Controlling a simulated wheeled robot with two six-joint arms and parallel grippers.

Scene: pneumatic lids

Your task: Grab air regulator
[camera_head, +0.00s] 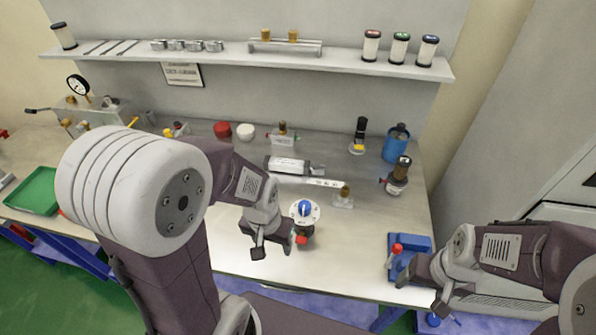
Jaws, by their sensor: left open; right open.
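A round device with a blue knob on a white disc (305,212) stands near the front middle of the bench, with a red part low on its front. It looks like the air regulator, though I see no label. My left gripper (274,246) is open just left of and in front of it, with one finger close to its lower side. Whether that finger touches it I cannot tell. My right gripper (420,294) is open at the front right edge of the bench, beside a blue block with a red-topped part (416,243). Its jaws look empty.
A blue canister (396,144) is at the back right. A shelf (240,54) runs above. A green tray (35,191) lies far left.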

